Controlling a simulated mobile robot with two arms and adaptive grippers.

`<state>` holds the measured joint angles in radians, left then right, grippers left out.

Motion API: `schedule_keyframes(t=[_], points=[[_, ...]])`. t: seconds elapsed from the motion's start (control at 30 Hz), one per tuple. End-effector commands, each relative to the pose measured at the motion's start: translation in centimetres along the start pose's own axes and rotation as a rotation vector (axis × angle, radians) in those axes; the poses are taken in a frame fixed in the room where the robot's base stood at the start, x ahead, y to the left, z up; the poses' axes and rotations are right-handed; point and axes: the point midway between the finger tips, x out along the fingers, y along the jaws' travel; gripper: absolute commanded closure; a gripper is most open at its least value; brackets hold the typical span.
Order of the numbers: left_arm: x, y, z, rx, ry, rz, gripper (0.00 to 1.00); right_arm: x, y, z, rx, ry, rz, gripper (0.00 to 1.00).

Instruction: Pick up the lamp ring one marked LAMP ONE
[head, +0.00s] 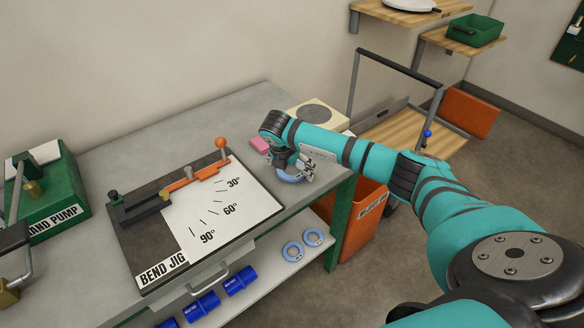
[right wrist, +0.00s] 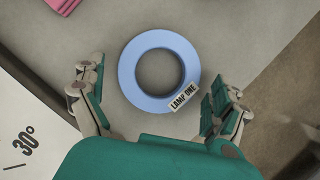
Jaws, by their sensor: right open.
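The lamp ring (right wrist: 128,85) is a light blue ring with a white LAMP ONE label on its lower right side. It lies flat on the grey bench top. In the head view only part of the ring (head: 288,179) shows under my right gripper (head: 297,169). In the right wrist view the fingers of my right gripper (right wrist: 158,88) are spread, one on each side of the ring, with nothing between them gripped. The height of the fingertips above the bench is hard to tell. My left gripper is not in view.
The bend jig (head: 235,215) lies left of the ring. The bench's right edge is close. An orange bin (head: 362,222) stands beside the bench.

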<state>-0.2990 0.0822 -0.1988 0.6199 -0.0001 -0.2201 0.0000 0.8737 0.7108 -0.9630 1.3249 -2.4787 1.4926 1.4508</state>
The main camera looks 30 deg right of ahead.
Motion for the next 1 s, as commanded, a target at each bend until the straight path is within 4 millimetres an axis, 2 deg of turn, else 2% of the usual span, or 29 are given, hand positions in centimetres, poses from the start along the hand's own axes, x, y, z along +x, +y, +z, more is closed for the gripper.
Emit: schedule_keyframes(t=[0.17, 0.53, 0.83, 1.0], points=[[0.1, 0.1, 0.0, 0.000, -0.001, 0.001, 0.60, 0.0, 0.0, 0.0, 0.000, 0.000, 0.001, 0.01], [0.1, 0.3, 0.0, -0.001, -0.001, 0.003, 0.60, -0.1, 0.0, 0.0, 0.000, 0.000, 0.001, 0.50], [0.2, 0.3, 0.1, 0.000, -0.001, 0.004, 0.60, -0.2, 0.1, 0.1, 0.000, -0.001, 0.002, 0.50], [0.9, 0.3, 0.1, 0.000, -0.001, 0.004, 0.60, -1.2, 0.1, 0.6, 0.002, -0.002, 0.004, 0.50]])
